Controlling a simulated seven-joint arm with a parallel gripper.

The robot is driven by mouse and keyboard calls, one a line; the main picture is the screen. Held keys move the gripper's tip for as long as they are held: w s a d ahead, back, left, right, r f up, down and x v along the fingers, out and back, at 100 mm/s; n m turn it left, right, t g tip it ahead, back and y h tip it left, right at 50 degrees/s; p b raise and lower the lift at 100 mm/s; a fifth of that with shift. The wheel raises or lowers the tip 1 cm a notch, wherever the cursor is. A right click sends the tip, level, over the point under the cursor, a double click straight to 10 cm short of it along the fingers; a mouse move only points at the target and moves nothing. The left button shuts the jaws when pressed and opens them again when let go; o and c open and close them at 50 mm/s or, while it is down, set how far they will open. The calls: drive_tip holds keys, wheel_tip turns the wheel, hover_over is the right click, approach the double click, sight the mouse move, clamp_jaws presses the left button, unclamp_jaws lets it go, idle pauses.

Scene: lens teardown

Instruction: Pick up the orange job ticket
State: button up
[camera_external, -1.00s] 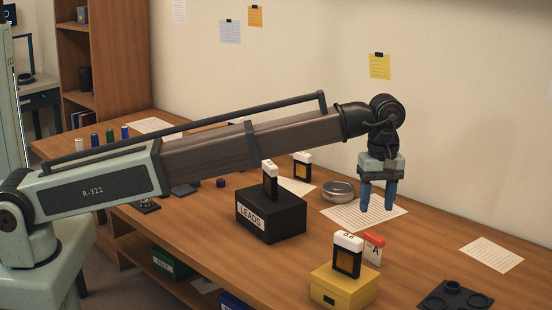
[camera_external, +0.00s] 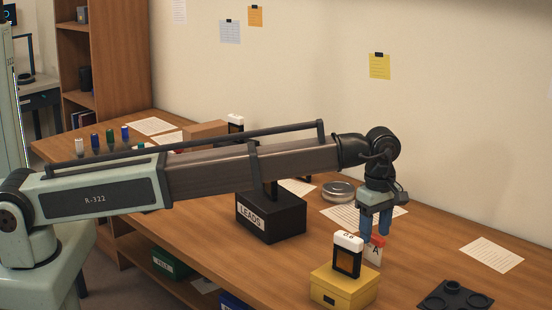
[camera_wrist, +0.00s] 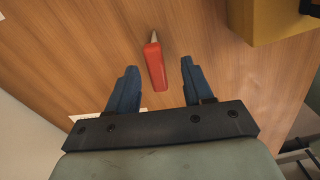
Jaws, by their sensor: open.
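A black LEADS box (camera_external: 270,220) is to the left. A dark tray (camera_external: 455,297) lies at the right. Paper sheets and a round tin (camera_external: 338,191) lie behind.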

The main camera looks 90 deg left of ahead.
sight(372, 263)
drive_tip(key=shift+w+a+f, duration=0.1)
drive_tip(key=shift+a+f, duration=0.05)
drive_tip(key=shift+f, duration=1.55)
drive_tip(key=shift+a+f, duration=0.1)
drive_tip(key=shift+f, duration=1.55)
clamp_jaws()
